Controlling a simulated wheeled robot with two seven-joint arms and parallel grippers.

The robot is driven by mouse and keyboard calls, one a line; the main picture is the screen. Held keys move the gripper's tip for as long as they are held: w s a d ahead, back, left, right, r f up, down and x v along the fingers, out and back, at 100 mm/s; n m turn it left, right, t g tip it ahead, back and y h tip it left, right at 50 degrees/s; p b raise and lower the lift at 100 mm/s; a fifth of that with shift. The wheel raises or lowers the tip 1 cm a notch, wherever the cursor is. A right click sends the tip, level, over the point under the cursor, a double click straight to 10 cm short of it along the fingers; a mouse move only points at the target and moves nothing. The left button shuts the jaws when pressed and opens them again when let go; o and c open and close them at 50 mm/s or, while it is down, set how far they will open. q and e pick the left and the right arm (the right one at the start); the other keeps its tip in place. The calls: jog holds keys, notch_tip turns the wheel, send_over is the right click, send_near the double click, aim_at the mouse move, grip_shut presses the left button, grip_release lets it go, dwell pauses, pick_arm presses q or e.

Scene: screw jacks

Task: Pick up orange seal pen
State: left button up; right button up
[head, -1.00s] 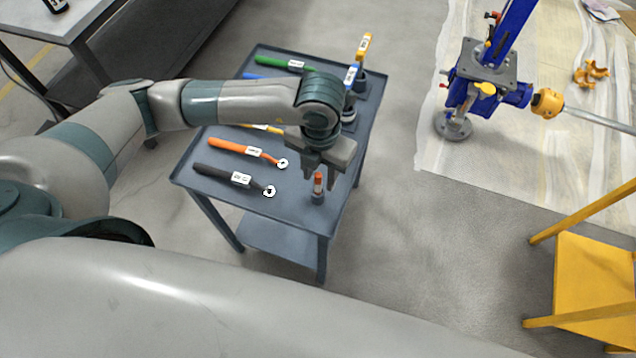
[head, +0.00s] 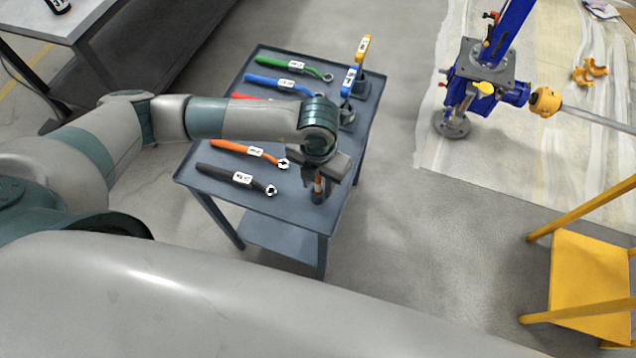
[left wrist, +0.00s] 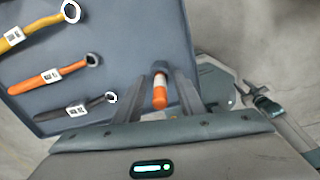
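The orange seal pen (head: 318,186) stands upright in a small dark holder near the front right corner of the grey tool table (head: 290,215). It has an orange body and also shows in the left wrist view (left wrist: 159,92). My left gripper (head: 317,190) points down over it, with one finger on each side. In the left wrist view the fingers of my left gripper (left wrist: 166,98) are apart, with visible gaps beside the pen. The gripper is open and holds nothing.
Orange (head: 250,152) and black (head: 235,178) wrenches lie left of the pen. A blue screw jack (head: 490,75) stands right; a yellow stool (head: 590,275) is front right.

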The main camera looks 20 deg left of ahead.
pick_arm(q)
grip_shut()
jog(key=shift+r, duration=0.15)
